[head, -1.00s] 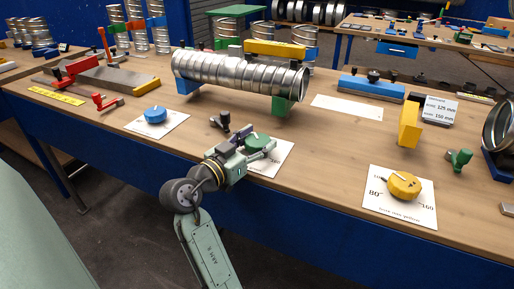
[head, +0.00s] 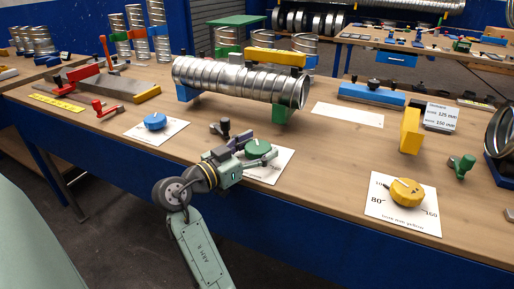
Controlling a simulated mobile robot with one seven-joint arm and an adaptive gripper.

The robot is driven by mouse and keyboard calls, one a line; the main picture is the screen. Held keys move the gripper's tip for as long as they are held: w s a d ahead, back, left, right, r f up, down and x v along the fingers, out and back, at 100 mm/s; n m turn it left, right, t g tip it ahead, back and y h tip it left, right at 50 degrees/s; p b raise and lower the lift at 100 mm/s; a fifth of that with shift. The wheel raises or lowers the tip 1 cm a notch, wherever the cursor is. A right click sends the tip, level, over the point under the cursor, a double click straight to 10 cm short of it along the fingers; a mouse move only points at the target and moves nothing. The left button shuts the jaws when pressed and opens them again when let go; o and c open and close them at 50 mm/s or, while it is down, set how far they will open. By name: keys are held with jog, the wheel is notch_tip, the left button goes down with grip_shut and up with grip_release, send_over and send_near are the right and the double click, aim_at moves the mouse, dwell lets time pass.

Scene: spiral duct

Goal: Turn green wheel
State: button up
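The green wheel (head: 258,150) sits on a white card (head: 276,168) near the front edge of the bench, in the middle of the head view. My gripper (head: 252,158) reaches in from the left, its fingers low over the card at the wheel's near left side. One finger is in front of the wheel's near side and hides part of it and of the card. I cannot tell whether the fingers touch the wheel or how far apart they are.
A blue wheel (head: 155,121) on its own card lies to the left, a yellow wheel (head: 406,192) to the right. A spiral duct (head: 238,78) rests on supports behind the green wheel. A dark-knobbed clamp (head: 224,127) stands close behind my gripper. Bare bench lies right of the card.

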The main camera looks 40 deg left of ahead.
jog(key=shift+o, duration=0.7)
jog(key=shift+s, duration=0.1)
jog(key=s+a, duration=0.1)
jog(key=s, duration=1)
jog(key=shift+s+a, duration=0.25)
jog(key=shift+s, duration=0.15)
